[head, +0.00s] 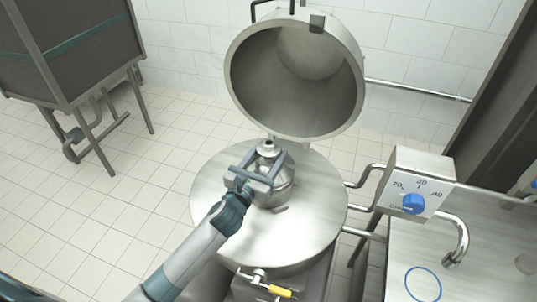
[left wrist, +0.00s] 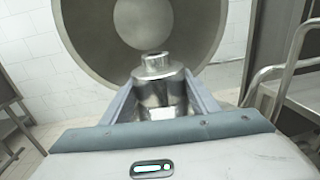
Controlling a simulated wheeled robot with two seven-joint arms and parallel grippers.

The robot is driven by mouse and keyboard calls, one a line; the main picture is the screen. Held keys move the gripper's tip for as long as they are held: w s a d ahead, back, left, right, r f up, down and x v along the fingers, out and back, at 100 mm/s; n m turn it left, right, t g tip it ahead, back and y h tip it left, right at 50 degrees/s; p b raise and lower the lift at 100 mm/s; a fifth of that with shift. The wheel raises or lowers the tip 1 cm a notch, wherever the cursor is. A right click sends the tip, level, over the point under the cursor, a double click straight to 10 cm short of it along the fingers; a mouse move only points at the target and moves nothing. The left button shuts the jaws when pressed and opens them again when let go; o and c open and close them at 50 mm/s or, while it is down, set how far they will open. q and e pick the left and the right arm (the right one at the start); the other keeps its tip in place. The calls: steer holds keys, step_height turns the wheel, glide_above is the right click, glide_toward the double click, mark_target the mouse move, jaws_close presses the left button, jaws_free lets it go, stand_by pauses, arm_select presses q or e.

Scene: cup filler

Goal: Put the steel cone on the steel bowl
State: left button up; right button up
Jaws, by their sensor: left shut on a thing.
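The steel cone (head: 267,150) is a shiny piece with a narrow round neck on top. It stands upright, neck up, above the rounded steel bowl (head: 281,190), which rests on a wide flat round steel top (head: 318,190). My left gripper (head: 262,167) is shut on the cone from its near side. I cannot tell whether the cone's lower edge touches the bowl, because the fingers cover that place. In the left wrist view the cone (left wrist: 158,87) sits between the two fingers, and the bowl cannot be made out. My right gripper is in neither view.
A large round steel lid (head: 300,85) stands open behind the bowl. A control box with a blue knob (head: 413,204) and pipes stand at right, beside a steel counter with a blue ring (head: 422,284). A dark cabinet (head: 75,45) is far left. Tiled floor at left is clear.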

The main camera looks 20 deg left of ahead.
arm_select(q)
steer(key=shift+f+b, duration=0.35)
steer(key=shift+f, duration=0.05)
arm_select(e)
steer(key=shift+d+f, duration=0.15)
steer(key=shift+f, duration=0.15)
arm_select(q)
steer(key=o, duration=1.7)
steer(key=shift+o, duration=0.2)
steer(key=shift+f, duration=0.2)
steer(key=shift+s+a, duration=0.1)
steer(key=shift+s, duration=0.5)
steer(key=s+a+b, duration=0.2)
steer(key=s+b, duration=0.2)
steer(key=s, duration=1.2)
steer(key=shift+a+r, duration=0.15)
steer(key=shift+a, duration=0.05)
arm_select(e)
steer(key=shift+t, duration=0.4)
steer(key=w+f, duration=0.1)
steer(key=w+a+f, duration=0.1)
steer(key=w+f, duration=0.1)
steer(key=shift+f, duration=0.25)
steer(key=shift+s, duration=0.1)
